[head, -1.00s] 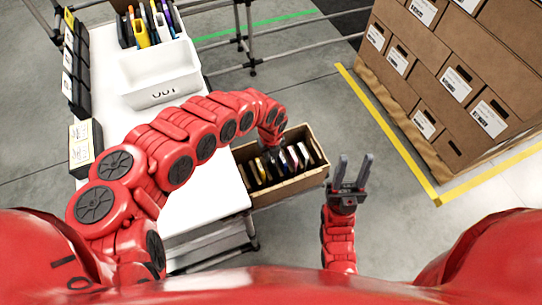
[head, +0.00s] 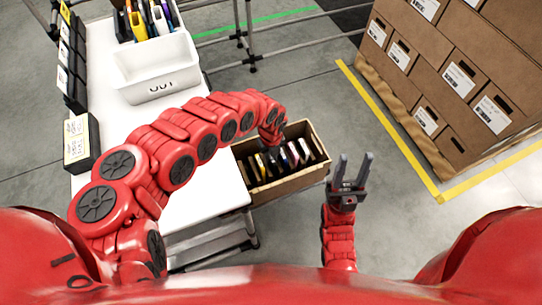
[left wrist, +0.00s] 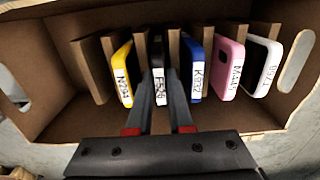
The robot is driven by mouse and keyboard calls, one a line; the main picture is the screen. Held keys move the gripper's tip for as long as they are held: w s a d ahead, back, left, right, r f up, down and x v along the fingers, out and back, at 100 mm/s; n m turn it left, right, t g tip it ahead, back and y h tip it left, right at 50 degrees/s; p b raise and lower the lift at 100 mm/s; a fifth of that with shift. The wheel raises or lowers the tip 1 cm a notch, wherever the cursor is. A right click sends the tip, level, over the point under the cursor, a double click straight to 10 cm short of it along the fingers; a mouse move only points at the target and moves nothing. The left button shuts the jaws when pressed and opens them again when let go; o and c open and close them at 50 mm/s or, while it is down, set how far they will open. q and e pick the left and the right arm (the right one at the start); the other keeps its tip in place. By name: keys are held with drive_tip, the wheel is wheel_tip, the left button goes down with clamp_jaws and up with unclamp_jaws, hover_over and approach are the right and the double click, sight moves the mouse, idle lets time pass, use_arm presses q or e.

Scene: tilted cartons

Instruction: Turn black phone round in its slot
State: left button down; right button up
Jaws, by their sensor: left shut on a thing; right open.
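The black phone (left wrist: 159,84) has a white label on its edge and stands in the row in the brown carton (left wrist: 216,119), between the yellow phone (left wrist: 123,72) and the blue phone (left wrist: 195,68). My left gripper (left wrist: 166,82) is shut on the black phone, one finger on each side of it. Its lower part is hidden. In the head view my left gripper (head: 270,146) reaches down into the carton (head: 292,184), and the phone there is mostly hidden. My right gripper (head: 352,166) is open and empty, to the right of the carton.
Brown dividers separate the phones. A pink phone (left wrist: 229,67) and a white phone (left wrist: 262,66) stand further right in the row. The carton is tilted beside a white table (head: 196,190). A white OUT bin (head: 158,77) stands on it. Stacked boxes (head: 455,80) are at right.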

use_arm(q)
drive_tip(key=shift+f, duration=0.25)
idle(0.6)
drive_tip(key=c, duration=0.8)
unclamp_jaws()
drive_tip(key=shift+o, duration=0.2)
wheel_tip(320, 180, up, 18)
drive_tip(key=p, duration=0.7)
drive_tip(key=shift+f, duration=0.25)
